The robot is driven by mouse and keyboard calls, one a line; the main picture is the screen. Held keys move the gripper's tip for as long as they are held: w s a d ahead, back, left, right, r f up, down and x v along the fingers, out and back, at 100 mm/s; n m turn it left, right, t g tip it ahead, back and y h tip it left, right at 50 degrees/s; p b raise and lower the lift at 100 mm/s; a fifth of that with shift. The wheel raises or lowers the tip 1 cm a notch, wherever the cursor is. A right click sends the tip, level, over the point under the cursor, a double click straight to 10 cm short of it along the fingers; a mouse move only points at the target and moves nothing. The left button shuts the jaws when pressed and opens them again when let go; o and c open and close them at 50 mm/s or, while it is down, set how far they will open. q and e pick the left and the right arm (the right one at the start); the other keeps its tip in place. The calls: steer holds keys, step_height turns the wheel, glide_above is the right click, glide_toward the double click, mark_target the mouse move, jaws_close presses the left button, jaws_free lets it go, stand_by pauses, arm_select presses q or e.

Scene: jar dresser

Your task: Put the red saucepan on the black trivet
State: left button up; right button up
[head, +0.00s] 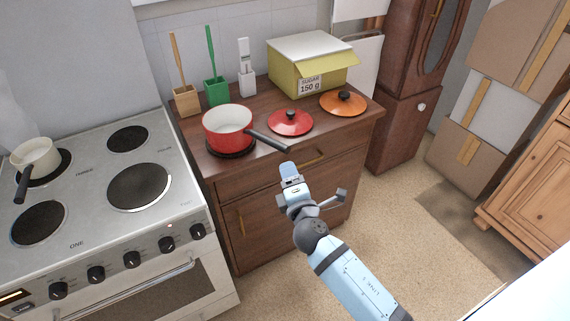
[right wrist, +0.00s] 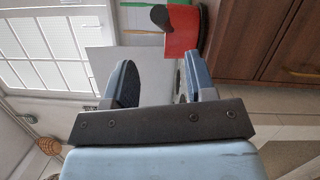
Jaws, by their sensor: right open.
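The red saucepan (head: 226,124), white inside with a dark handle pointing right and toward me, stands upright on the dresser. A black round trivet (head: 231,151) shows beneath its base, and the pan appears to rest on it. My right gripper (head: 290,175) is open and empty, in front of the dresser, below and right of the handle end and apart from it. In the right wrist view the open fingers (right wrist: 160,84) have nothing between them. The red saucepan (right wrist: 184,38) shows beyond them, sideways in that picture. My left gripper is not in view.
A red lid (head: 290,122) and an orange lid (head: 343,103) lie right of the pan on the dresser (head: 280,151). A yellow sugar box (head: 312,68) and several utensil holders stand behind. The stove (head: 95,215) with a cream pot (head: 36,156) is at left.

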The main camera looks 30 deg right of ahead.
steer(key=s+a+f+m+g+y, duration=0.3)
steer(key=s+f+m, duration=0.4)
steer(key=s+f, duration=0.2)
steer(key=s+a+f+m+g+y, duration=0.4)
steer(key=s+f+m, duration=0.4)
steer(key=s, duration=0.4)
steer(key=shift+f, duration=0.8)
